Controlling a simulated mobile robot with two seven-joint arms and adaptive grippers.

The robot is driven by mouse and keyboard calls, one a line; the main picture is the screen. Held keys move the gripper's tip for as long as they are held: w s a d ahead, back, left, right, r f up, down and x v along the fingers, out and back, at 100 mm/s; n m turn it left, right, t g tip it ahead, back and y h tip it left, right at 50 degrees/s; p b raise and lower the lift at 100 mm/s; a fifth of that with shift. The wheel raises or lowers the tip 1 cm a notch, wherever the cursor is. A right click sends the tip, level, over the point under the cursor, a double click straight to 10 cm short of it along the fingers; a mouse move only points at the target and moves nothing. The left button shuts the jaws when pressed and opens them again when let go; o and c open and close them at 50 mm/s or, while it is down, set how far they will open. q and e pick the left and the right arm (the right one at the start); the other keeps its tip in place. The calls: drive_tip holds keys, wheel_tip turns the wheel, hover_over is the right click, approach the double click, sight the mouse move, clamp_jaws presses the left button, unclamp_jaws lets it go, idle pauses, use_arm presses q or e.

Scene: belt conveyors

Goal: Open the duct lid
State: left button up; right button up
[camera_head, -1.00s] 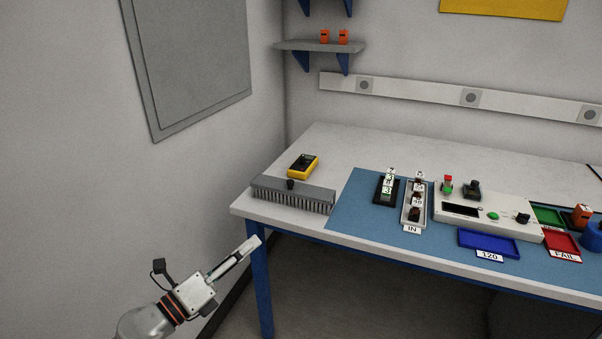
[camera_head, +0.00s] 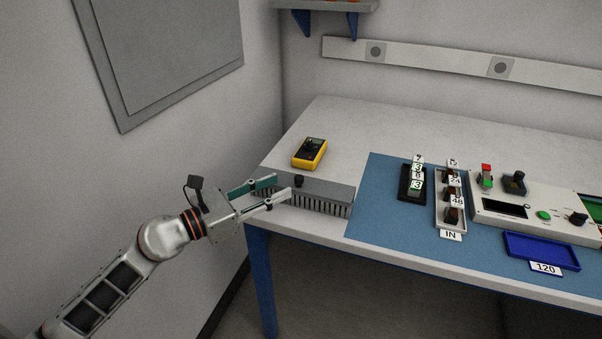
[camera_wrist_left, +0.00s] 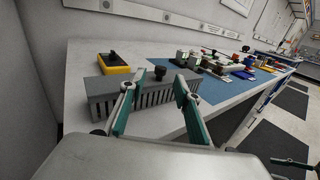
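The grey slotted duct (camera_head: 325,205) lies along the left front edge of the table. Its flat grey lid (camera_head: 328,191) is on top, with a black knob (camera_head: 298,181) near the left end. In the left wrist view, the knob (camera_wrist_left: 160,72) stands ahead of the fingers, between their lines, with the slotted duct wall (camera_wrist_left: 155,98) below. My left gripper (camera_head: 283,187) is open and empty at the duct's left end, its fingers apart and short of the knob. It also shows open in the left wrist view (camera_wrist_left: 156,86).
A yellow meter (camera_head: 310,153) lies behind the duct. A blue mat (camera_head: 385,230) to the right carries a black holder (camera_head: 412,185), the IN tray (camera_head: 450,215), a control box (camera_head: 530,215) and a blue 120 tray (camera_head: 540,250). The wall is close on the left.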

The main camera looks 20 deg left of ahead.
sight(299, 177)
use_arm(q)
drive_tip(key=x, duration=0.7)
drive_tip(key=shift+d, duration=0.15)
clamp_jaws()
